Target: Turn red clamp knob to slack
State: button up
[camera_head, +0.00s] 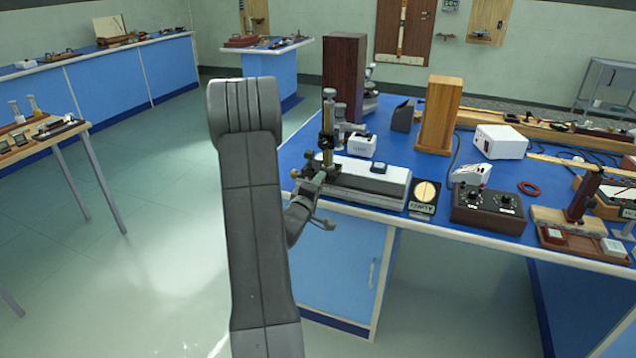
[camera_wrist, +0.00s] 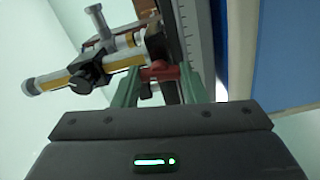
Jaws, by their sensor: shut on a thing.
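The red clamp knob (camera_wrist: 158,73) shows in the wrist view between the green fingers of my gripper (camera_wrist: 160,77). The fingers are shut on it, one at each side. A brass and black instrument tube (camera_wrist: 75,75) is just beyond the knob to the left. In the head view my gripper (camera_head: 315,185) is at the left front corner of the bench, at the foot of the upright brass and black instrument (camera_head: 328,130). This stands at the left end of a long grey-white bed (camera_head: 372,178). I cannot make out the knob there.
Open floor lies left of the bench.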

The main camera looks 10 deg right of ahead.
jog(key=shift+n+p, duration=0.35)
jog(key=shift+n, duration=0.65)
jog(key=o, duration=1)
jog(key=b+v, duration=0.1)
jog(key=v, duration=1.3)
jog(key=shift+w, duration=0.1)
